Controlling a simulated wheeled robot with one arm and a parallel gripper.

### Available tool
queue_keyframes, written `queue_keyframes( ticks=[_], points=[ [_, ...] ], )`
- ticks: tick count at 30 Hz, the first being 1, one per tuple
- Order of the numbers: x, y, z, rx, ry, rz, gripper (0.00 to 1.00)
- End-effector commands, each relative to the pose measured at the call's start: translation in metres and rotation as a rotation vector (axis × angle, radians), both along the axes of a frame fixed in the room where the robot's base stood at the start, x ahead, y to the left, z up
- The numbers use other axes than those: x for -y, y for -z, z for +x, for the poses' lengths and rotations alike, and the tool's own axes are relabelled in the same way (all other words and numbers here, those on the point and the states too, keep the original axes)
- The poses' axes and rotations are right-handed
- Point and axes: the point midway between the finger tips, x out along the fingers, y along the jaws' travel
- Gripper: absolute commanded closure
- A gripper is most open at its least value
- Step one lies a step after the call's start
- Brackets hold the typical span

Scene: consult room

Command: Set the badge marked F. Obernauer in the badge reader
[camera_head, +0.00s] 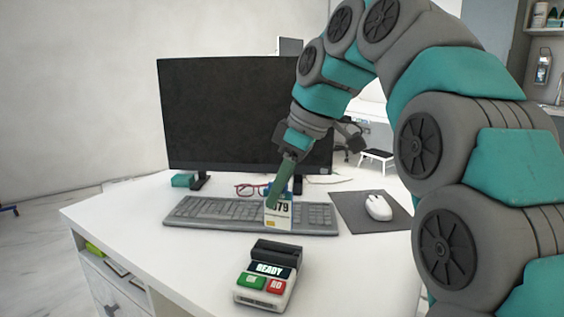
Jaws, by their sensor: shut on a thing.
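The badge (277,213) is a small white card with a blue top and dark digits ending in 79. Its name is too small to read. My gripper (275,197) is shut on the badge's upper part and holds it upright in front of the keyboard. The badge reader (265,275) stands on the desk, nearer and below the badge. It has a dark slot block at the back, a display reading READY, and a green and a red button. The badge is apart from the reader.
A grey keyboard (210,210) lies behind the badge, before a black monitor (225,115). Red glasses (250,190) and a teal box (183,180) lie near the monitor. A white mouse (378,207) rests on a dark pad (351,207). The white desk (190,262) is clear left of the reader.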

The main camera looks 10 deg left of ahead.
Motion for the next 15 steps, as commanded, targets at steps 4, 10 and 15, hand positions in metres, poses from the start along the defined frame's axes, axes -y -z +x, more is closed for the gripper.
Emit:
queue_keyframes(
  ticks=[4,10,15],
  points=[
    [-0.004,0.0,0.001,0.001,-0.01,-0.002,1.0],
    [-0.002,0.005,0.001,0.006,-0.009,-0.002,1.0],
    [-0.002,0.013,0.001,0.004,-0.007,-0.004,1.0]
  ],
)
